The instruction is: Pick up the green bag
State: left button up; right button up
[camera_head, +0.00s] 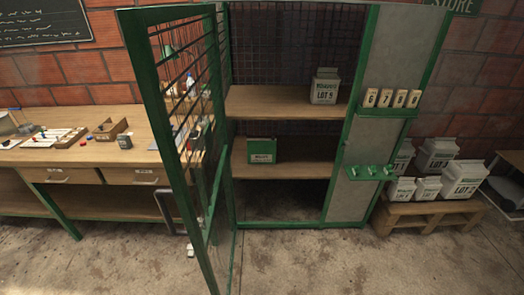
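A green item with a pale label (262,151), the only bag-like green thing I see, stands on the lower wooden shelf (305,171) of the green-framed cage cabinet. It is near the left side of that shelf, and the shelf around it is empty. I cannot tell from this view whether it is a soft bag or a box. The mesh door (180,105) of the cabinet stands open toward me on the left. Neither of my grippers is in view.
A white bag marked LOT 5 (324,87) stands on the upper shelf. Numbered tags (392,98) sit on the right panel. Several white bags (437,153) stand on a wooden pallet (428,210) at right. A workbench (80,153) is at left. The front floor is clear.

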aim_at(260, 151)
jog(key=i+l+u, duration=0.45)
jog(key=i+l, duration=0.25)
jog(key=i+l+u, duration=0.25)
jog(key=i+l, duration=0.15)
jog(key=i+l+u, duration=0.2)
jog(key=l, duration=0.35)
jog(key=i+l+u, duration=0.25)
jog(key=i+l, duration=0.15)
jog(key=l, duration=0.15)
